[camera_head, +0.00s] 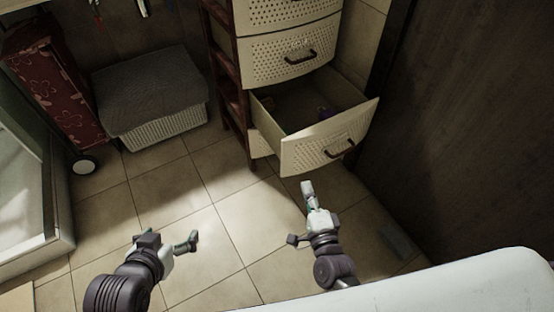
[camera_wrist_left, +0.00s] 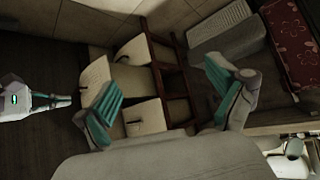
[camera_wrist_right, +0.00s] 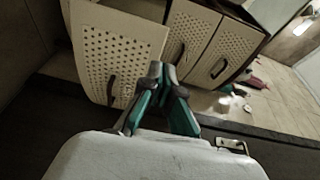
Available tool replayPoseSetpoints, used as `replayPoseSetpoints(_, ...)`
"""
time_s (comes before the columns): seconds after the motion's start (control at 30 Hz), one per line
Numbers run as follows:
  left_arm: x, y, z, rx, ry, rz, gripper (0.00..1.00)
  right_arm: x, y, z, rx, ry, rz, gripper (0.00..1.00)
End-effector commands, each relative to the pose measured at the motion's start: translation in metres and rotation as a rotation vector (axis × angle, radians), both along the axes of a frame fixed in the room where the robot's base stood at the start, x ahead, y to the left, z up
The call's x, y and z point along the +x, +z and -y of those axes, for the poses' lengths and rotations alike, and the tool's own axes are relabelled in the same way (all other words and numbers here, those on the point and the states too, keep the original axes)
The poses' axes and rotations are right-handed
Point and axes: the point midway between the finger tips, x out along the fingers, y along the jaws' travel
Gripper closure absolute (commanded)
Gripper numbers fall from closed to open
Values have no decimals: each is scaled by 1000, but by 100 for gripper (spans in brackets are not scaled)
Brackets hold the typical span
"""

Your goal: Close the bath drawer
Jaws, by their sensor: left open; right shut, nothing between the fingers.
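Small dark items lie inside. My right gripper (camera_head: 307,187) is shut and empty, just in front of and below the drawer front. In the right wrist view its fingertips (camera_wrist_right: 162,70) are together beside the perforated drawer front (camera_wrist_right: 115,50); contact cannot be told. My left gripper (camera_head: 176,242) is open and empty over the floor, left of the drawer. Its spread fingers show in the left wrist view (camera_wrist_left: 170,88).
Closed drawers (camera_head: 290,55) stand above, in a reddish-brown frame (camera_head: 228,80). A lidded basket (camera_head: 165,125) and a red floral cart (camera_head: 55,85) are at the left. A dark wall (camera_head: 450,110) is close on the right. The tiled floor (camera_head: 215,205) between is clear.

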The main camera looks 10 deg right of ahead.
Motion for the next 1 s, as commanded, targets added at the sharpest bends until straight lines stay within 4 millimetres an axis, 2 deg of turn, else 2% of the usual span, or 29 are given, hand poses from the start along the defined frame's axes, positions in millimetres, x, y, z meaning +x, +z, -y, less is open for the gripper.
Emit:
replayPoseSetpoints(0.17,7,10,3,-12,-4,57,5,13,4,0,20,-6,14,100)
replayPoseSetpoints(0.27,17,18,7,-28,-9,128,5,29,4,-1,20,-6,16,100)
replayPoseSetpoints(0.5,46,55,21,-88,-27,387,5,80,3,-3,17,-5,14,100)
replayPoseSetpoints(0.7,60,91,30,-141,-40,598,5,113,2,-5,16,-5,12,100)
replayPoseSetpoints(1.0,65,126,36,-190,-51,794,5,137,3,-6,15,-4,9,100)
